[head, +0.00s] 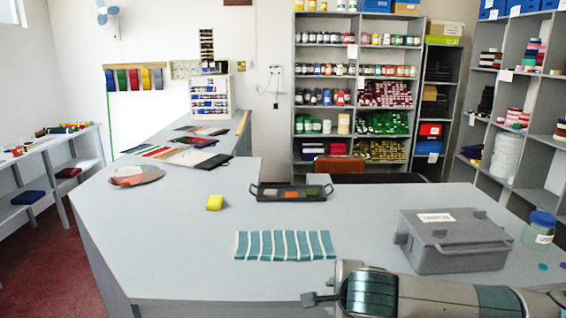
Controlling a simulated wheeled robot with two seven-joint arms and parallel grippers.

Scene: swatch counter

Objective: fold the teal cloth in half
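The teal cloth (285,245) lies flat on the grey counter, near the middle of its front part. It is a wide rectangle with white stripes across it, and no fold shows. My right gripper (308,299) comes in from the lower right. Its dark fingertips are in front of the cloth's near edge, apart from the cloth in the picture. The fingers are seen edge-on, so whether they are open or shut does not show. Nothing is visibly held. My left gripper is not in view.
A grey lidded box (460,262) stands right of the cloth, with a blue-lidded jar (539,232) beyond it. A yellow block (215,202) and a black tray (291,200) lie behind the cloth. The counter (165,245) left of the cloth is clear.

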